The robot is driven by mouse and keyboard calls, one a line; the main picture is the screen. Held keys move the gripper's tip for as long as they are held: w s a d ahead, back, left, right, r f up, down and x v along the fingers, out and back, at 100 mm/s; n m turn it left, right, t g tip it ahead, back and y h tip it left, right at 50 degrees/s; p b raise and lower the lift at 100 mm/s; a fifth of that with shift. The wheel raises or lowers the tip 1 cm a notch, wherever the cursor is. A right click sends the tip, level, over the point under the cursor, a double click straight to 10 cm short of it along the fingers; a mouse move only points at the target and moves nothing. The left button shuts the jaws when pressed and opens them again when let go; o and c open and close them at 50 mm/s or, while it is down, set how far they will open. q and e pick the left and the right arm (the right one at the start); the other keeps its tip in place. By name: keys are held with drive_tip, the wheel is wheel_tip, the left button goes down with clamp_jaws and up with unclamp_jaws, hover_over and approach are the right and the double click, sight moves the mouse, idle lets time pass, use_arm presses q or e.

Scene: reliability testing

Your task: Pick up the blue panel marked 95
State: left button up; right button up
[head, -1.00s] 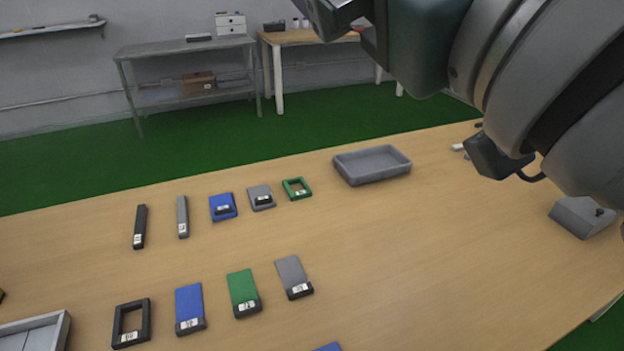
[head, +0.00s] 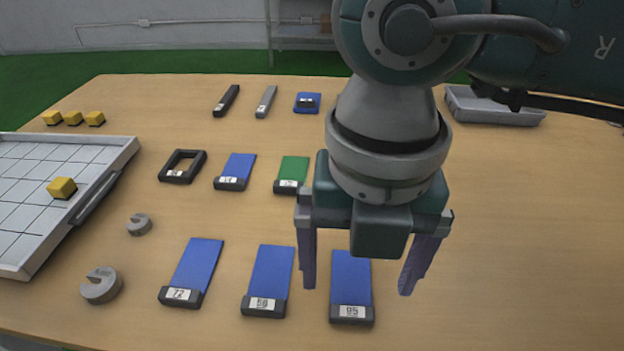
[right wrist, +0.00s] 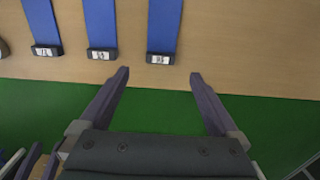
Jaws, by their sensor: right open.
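The blue panel marked 95 (head: 351,279) lies flat near the front of the table, the rightmost of three long blue panels, with its dark labelled end toward me. My right gripper (head: 358,283) is open and empty, pointing down above it, with one finger on each side in the head view; the palm hides the panel's far end. In the right wrist view the rightmost blue panel (right wrist: 164,28) has its labelled end beyond the open fingertips, and nothing is between the fingers.
Blue panels marked 72 (head: 194,270) and another (head: 269,278) lie left of it. Behind are a black frame (head: 183,167), a blue panel (head: 236,170) and a green panel (head: 291,173). Grey slotted weights (head: 102,286) and a gridded tray (head: 60,231) are left.

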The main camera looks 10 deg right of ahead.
sight(352, 311)
wheel_tip(352, 311, down, 7)
drive_tip(key=shift+b, duration=0.6)
drive_tip(key=c, duration=1.4)
